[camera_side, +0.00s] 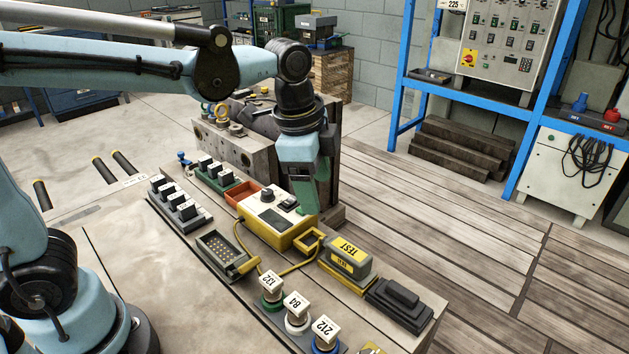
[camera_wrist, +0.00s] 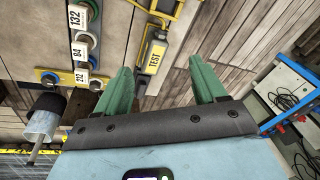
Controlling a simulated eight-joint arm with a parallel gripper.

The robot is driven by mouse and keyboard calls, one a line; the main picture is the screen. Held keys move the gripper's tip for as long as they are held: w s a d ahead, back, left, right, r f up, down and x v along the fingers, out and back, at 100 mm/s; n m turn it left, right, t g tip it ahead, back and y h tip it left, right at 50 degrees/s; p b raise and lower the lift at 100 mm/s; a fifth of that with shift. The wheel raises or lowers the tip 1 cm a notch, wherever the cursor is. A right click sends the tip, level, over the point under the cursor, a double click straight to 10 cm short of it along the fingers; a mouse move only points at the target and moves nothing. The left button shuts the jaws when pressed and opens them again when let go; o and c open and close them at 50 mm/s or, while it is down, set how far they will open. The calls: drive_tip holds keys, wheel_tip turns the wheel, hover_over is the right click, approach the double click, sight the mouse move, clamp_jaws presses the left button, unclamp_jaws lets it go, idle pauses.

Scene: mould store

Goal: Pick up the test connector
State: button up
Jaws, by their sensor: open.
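The test connector (camera_side: 347,257) is a dark grey block with a yellow TEST label. It sits in a yellow holder (camera_side: 345,284) on the bench, towards its right edge. In the wrist view the connector (camera_wrist: 156,52) shows beyond the gap between my fingers, nearer the left finger. My gripper (camera_side: 303,206) has green fingers and hangs behind and to the left of the connector in the side view, close to the yellow tester. In the wrist view my gripper (camera_wrist: 161,72) is open, with nothing between its fingers. The fingertips are apart from the connector.
A yellow tester (camera_side: 275,223) with a cable stands left of the connector. A dark block (camera_side: 400,300) lies to its right. Round plugs tagged 132 (camera_side: 270,283), 84 (camera_side: 296,305) and 212 (camera_side: 325,330) stand in front. A heavy metal mould (camera_side: 225,146) stands behind.

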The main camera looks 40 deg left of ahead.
drive_tip(key=w+d+f+m+g, duration=0.1)
drive_tip(key=w+d+m+g, duration=0.15)
drive_tip(key=d+m, duration=0.25)
hover_over(348, 248)
drive_tip(key=shift+m+y, duration=0.3)
drive_tip(key=shift+m, duration=0.1)
drive_tip(key=f, duration=0.7)
drive_tip(key=shift+s+d+f, duration=0.15)
drive_tip(key=shift+d, duration=0.1)
drive_tip(key=shift+a+f, duration=0.2)
drive_tip(key=shift+f, duration=2.5)
drive_tip(key=c, duration=1.2)
